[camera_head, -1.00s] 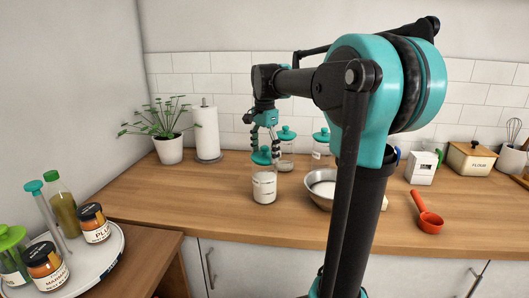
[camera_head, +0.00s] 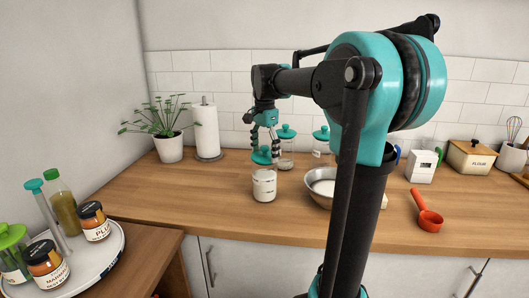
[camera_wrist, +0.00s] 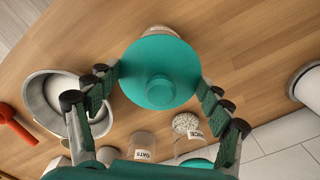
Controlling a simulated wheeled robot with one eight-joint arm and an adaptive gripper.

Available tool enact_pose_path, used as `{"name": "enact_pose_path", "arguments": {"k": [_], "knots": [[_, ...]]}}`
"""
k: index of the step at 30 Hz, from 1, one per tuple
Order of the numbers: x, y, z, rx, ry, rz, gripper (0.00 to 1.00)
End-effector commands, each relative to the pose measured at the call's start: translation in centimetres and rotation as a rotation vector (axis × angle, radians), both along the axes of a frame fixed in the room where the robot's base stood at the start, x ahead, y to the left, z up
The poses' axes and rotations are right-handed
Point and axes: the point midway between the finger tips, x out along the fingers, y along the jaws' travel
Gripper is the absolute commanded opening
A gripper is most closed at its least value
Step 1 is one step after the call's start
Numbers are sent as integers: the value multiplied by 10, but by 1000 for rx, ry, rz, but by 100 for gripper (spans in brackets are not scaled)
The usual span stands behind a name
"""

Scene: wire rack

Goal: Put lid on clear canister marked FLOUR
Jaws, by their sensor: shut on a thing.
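The teal round lid (camera_head: 262,157) is held in my gripper (camera_head: 264,147) above the counter. In the wrist view the lid (camera_wrist: 160,70) sits between the two fingers (camera_wrist: 158,82), its knob facing the camera. The clear canister (camera_head: 264,187) with whitish contents stands upright and uncovered on the counter. The lid is above its rim, with a visible gap in the head view. In the wrist view the lid hides most of the canister, and only an edge (camera_wrist: 160,30) shows past it. Its label is too small to read now.
A metal bowl (camera_head: 313,188) stands close to the canister's right. Lidded jars (camera_head: 321,143) stand behind, with OATS (camera_wrist: 141,146) and RICE labels in the wrist view. A red scoop (camera_head: 430,218) lies farther right. The counter left of the canister is clear.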

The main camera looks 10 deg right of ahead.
Motion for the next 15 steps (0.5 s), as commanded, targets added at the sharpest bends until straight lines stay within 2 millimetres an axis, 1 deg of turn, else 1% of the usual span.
{"name": "enact_pose_path", "arguments": {"k": [2,3,8,15], "knots": [[0,0,0,0,0,0,22],[0,0,0,0,0,0,80],[0,0,0,0,0,0,100],[0,0,0,0,0,0,100]]}}
